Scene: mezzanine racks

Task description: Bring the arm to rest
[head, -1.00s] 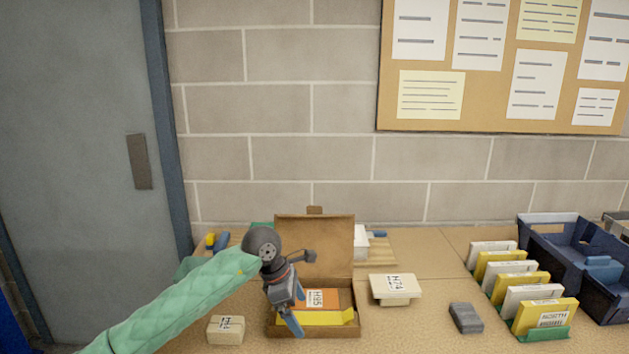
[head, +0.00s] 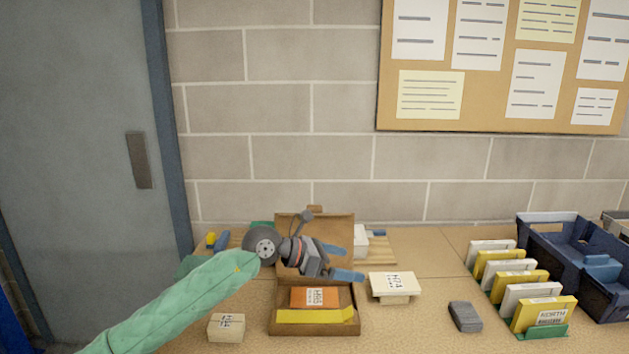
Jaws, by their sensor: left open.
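My left arm, in a green sleeve, reaches in from the lower left. Its gripper (head: 346,264) is open and empty, with its blue fingers pointing right. It hangs in front of the raised lid of an open cardboard box (head: 316,331). An orange packet marked H95 (head: 314,297) and a yellow item (head: 315,315) lie in the box. The gripper covers part of the lid. My right gripper is not in view.
A small box (head: 226,328) stands left of the cardboard box. A cream box marked H74 (head: 394,286) and a grey block (head: 465,316) are to the right. A rack of white and yellow cards (head: 543,315) and a blue bin (head: 567,241) stand further right.

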